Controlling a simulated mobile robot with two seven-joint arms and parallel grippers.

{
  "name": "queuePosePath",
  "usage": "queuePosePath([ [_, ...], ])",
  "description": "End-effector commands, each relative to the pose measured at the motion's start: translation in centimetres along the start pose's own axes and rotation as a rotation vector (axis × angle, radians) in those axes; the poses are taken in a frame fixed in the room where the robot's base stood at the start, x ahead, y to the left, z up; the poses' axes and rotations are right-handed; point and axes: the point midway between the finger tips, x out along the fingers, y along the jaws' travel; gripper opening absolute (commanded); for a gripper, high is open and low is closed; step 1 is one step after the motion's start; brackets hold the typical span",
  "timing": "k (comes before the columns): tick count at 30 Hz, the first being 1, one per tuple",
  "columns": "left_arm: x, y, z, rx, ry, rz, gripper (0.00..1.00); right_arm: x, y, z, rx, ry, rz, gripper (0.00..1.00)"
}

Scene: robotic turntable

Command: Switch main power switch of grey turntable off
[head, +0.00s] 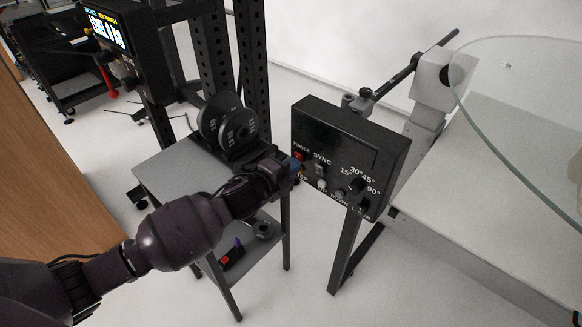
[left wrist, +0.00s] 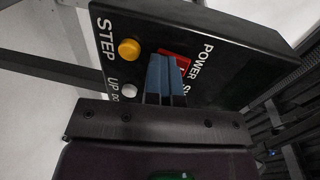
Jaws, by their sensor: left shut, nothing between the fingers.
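A black control box (head: 335,132) stands on a leg at the centre of the head view, with labelled knobs and buttons on its face. The red power switch (head: 298,156) is at the face's left edge under the word POWER. In the left wrist view the red switch (left wrist: 184,60) is partly hidden behind my blue fingertips. My left gripper (head: 295,168) is shut and empty, its tips at or just in front of the switch; I cannot tell if they touch it (left wrist: 165,72). The switch's position cannot be made out. My right gripper is not in view.
A yellow STEP button (left wrist: 129,49) and a white UP button (left wrist: 130,90) sit close to my fingertips. A grey stand (head: 165,175) with black weight plates (head: 228,122) is left of the box. A glass disc (head: 530,90) overhangs a pale base at right.

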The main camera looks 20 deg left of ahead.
Motion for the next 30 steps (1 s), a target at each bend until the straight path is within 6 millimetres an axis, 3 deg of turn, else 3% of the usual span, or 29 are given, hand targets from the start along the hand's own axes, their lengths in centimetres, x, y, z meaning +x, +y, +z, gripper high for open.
queuePosePath([
  [11,-0.7,-0.1,-0.1,0.0,0.001,-0.001,0.0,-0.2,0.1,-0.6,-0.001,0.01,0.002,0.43],
  [30,-9.6,0.2,0.0,-0.002,0.0,0.005,0.0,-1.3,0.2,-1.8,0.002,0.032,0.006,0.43],
])
